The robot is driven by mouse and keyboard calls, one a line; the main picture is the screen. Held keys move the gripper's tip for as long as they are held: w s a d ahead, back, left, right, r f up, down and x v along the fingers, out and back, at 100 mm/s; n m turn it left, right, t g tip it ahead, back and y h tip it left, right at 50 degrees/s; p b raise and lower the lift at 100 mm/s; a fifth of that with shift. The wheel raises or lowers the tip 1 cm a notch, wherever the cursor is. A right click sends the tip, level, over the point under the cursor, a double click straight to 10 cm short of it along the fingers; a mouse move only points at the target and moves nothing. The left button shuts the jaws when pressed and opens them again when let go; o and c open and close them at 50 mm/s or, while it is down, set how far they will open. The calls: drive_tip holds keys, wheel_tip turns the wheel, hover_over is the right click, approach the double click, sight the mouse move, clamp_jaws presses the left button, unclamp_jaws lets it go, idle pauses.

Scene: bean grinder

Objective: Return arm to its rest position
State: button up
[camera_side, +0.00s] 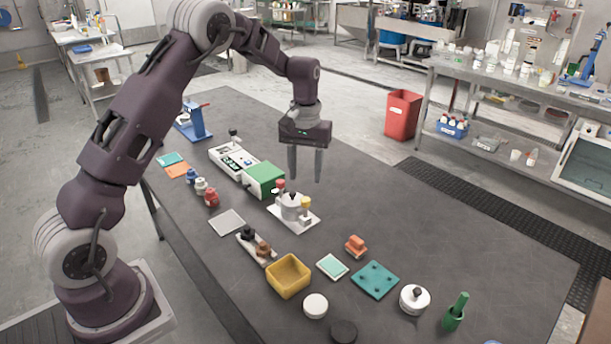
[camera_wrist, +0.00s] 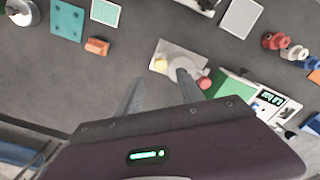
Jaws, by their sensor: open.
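My gripper (camera_side: 306,162) hangs from my raised arm above the dark table, fingers pointing down, apart and empty. In the wrist view its two fingers (camera_wrist: 160,88) are also spread with nothing between them. Below and slightly left of it in the side view stands a white grinder-like device (camera_side: 291,214) with red, black and yellow knobs on a white base. It also shows beyond the fingers in the wrist view (camera_wrist: 168,58). A green and white box with a panel (camera_side: 263,180) stands just behind it. My gripper touches none of these.
A yellow bin (camera_side: 288,276), a teal plate (camera_side: 375,280), a white lidded pot (camera_side: 414,300) and a green pestle-like item (camera_side: 456,311) stand at the front. The table's right side is clear.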

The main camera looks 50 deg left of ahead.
drive_tip(key=s+d+r+m+t, duration=0.1)
drive_tip(key=s+d+r, duration=0.35)
drive_tip(key=r, duration=0.35)
drive_tip(key=s+d+r+m+t, duration=0.1)
drive_tip(key=s+d+r+m, duration=0.15)
drive_tip(key=s+r, duration=0.4)
drive_tip(key=s+d+r+m+t, duration=0.1)
drive_tip(key=s+d, duration=0.2)
drive_tip(key=s, duration=0.7)
drive_tip(key=s+d+m+t, duration=0.2)
drive_tip(key=s, duration=0.9)
drive_tip(key=shift+d+r+t, duration=0.3)
drive_tip(key=shift+d+r, duration=0.05)
drive_tip(key=shift+d, duration=0.05)
